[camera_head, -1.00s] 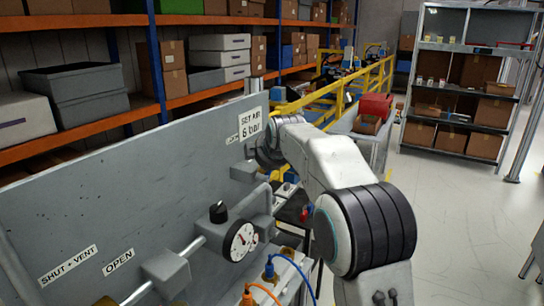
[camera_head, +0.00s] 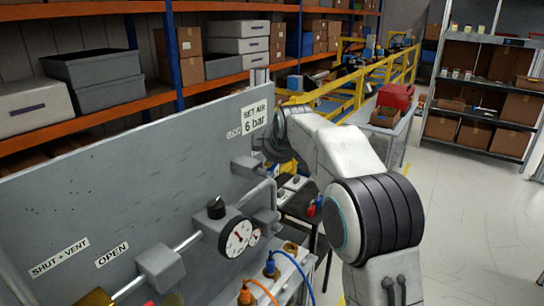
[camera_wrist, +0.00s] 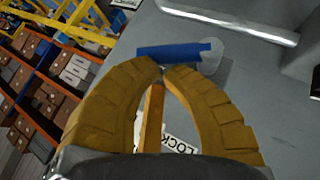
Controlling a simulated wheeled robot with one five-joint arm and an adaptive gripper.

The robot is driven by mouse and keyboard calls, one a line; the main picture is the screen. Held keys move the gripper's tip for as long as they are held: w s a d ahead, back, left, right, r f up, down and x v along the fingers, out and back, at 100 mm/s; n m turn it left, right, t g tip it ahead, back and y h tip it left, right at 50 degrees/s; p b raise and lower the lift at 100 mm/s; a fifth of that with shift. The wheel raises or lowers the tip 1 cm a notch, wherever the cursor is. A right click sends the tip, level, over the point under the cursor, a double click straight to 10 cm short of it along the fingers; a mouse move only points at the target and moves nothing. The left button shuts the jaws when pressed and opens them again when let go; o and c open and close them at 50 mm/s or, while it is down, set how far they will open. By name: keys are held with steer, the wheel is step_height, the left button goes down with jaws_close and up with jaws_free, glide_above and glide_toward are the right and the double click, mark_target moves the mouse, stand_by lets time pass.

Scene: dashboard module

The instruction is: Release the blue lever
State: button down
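The blue lever (camera_wrist: 175,50) is a short blue bar on a pale round hub (camera_wrist: 206,55), mounted on the grey panel in the wrist view. It lies nearly level in that picture, just beyond my fingertips. My gripper (camera_wrist: 162,69) has two curved yellow fingers whose tips come together just short of the lever, with no clear grip on it. A narrow orange-yellow bar (camera_wrist: 152,115) shows between the fingers; I cannot tell what it belongs to. A label reading LOCK (camera_wrist: 180,146) is partly hidden behind the right finger. In the head view, my arm hides the gripper and lever.
The grey panel (camera_head: 110,170) carries a gauge (camera_head: 236,238), a black knob (camera_head: 216,208), pipes and labels for SHUT + VENT, OPEN and SET AIR 6 bar (camera_head: 256,115). Orange and blue hoses hang at the front. Storage shelves (camera_head: 488,90) stand behind; the floor at right is clear.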

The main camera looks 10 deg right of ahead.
steer(key=shift+w+d+f, duration=0.35)
steer(key=shift+d+f, duration=0.05)
steer(key=shift+f, duration=0.1)
stand_by(1.1)
steer(key=shift+r, duration=0.1)
